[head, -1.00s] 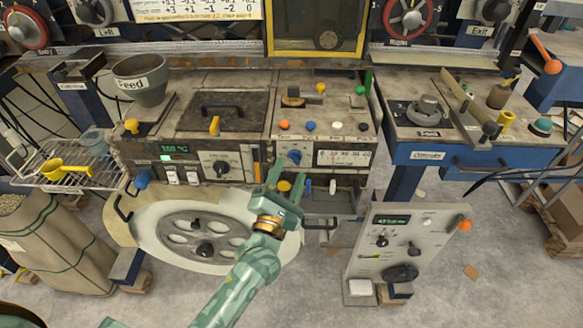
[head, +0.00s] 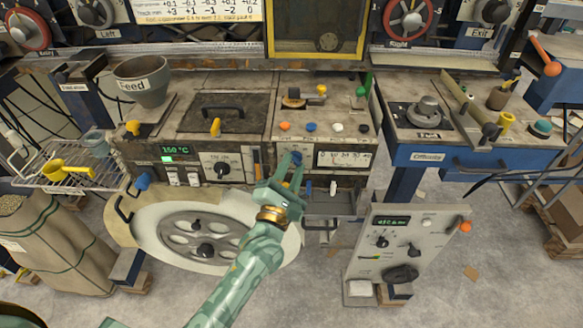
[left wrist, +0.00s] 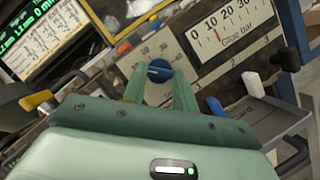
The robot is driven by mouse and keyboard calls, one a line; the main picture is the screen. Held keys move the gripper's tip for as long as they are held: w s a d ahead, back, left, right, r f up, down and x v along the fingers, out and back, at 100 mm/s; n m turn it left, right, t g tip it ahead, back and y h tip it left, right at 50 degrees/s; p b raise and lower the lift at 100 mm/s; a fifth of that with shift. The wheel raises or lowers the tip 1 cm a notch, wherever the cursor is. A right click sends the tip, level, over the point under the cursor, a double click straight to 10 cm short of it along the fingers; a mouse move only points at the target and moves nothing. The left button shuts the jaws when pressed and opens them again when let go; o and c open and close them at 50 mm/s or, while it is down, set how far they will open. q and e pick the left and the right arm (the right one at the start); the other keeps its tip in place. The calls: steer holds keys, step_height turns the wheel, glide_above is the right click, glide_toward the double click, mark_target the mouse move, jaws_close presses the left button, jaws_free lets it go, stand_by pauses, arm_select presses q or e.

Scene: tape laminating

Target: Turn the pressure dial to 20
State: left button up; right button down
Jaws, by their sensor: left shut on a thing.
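The pressure dial is a blue round knob (head: 296,158) on the front of the middle machine panel, left of a white gauge (head: 343,158). My left gripper (head: 284,167) is at the dial. In the left wrist view its two green fingers stand on either side of the blue knob (left wrist: 159,70), closed on it. The knob has a pale pointer mark, and a numbered scale plate lies behind it, partly hidden by the fingers. The gauge labelled "Glue bar" (left wrist: 235,40) has a red needle near the 10. My right gripper is not in view.
A grey control box (head: 405,255) stands lower right. A temperature display (head: 175,150) shows green digits at left.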

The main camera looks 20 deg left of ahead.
arm_select(q)
steer(key=m+p, duration=0.2)
steer(key=p, duration=0.1)
steer(key=m+g+h+p, duration=0.1)
steer(key=m+p, duration=0.1)
steer(key=p, duration=0.1)
steer(key=r+m+g+p, duration=0.1)
steer(key=m+p, duration=0.2)
steer(key=shift+s+a+h, duration=0.1)
steer(key=shift+h, duration=0.2)
steer(key=m+p, duration=0.1)
steer(key=p, duration=0.1)
steer(key=shift+f+m+g+p, duration=0.1)
steer(key=shift+m+g+p, duration=0.25)
steer(key=shift+m+g, duration=0.05)
steer(key=shift+f, duration=0.1)
steer(key=shift+m, duration=0.3)
steer(key=o, duration=1)
steer(key=shift+c, duration=0.2)
steer(key=s+a+p, duration=0.1)
steer(key=s, duration=1.5)
steer(key=shift+a, duration=0.4)
